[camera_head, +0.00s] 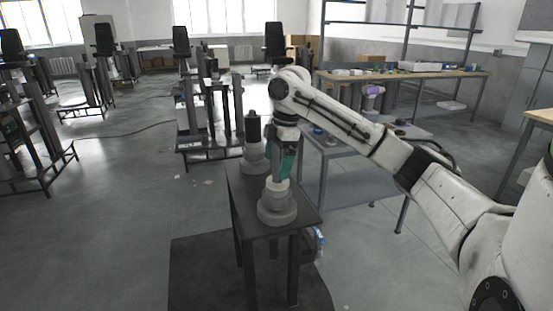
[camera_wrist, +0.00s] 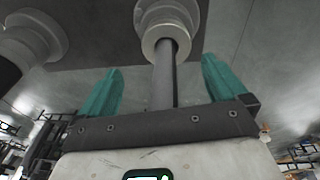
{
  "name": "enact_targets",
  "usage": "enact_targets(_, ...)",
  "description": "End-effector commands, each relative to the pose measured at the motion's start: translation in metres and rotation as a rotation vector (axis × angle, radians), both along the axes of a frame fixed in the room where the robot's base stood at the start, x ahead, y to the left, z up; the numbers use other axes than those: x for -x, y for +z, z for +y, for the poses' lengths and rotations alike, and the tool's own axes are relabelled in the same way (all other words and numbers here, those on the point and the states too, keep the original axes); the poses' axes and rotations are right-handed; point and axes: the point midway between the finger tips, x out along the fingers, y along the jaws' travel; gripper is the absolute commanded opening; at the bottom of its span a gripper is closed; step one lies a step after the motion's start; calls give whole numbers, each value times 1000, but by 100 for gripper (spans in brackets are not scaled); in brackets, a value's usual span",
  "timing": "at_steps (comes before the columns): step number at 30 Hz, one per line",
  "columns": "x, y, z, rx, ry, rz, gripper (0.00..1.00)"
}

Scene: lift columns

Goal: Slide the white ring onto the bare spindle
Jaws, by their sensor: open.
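The white ring (camera_wrist: 160,46) encircles a dark grey spindle (camera_wrist: 164,78) and sits low on it, against a stepped grey base. In the head view the ring (camera_head: 278,184) shows on top of the nearer grey base (camera_head: 277,208). My gripper (camera_wrist: 162,85) is open, with one teal finger on each side of that spindle and both apart from it. In the head view my gripper (camera_head: 281,170) is above the ring and hides most of the spindle. A second stand has a thick black post (camera_head: 253,128) on a pale stepped base (camera_head: 254,160); its base (camera_wrist: 32,38) also shows in the wrist view.
Both stands are on a small dark table (camera_head: 244,200), the second one farther back and left. A grey side table (camera_head: 350,185) stands close on the right. A black frame (camera_head: 205,115) stands behind. Open floor lies to the left.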

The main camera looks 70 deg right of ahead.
Motion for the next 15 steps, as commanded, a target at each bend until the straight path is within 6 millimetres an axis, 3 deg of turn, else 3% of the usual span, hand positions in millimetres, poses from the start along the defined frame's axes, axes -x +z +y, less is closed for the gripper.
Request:
enact_targets(1, 6, -44, 12, -54, 11, 68, 99)
enact_targets(2, 6, -41, 12, -54, 11, 67, 99)
enact_targets(8, 10, -7, 10, -41, 8, 52, 99)
enact_targets(15, 15, 53, 6, -17, 6, 21, 99)
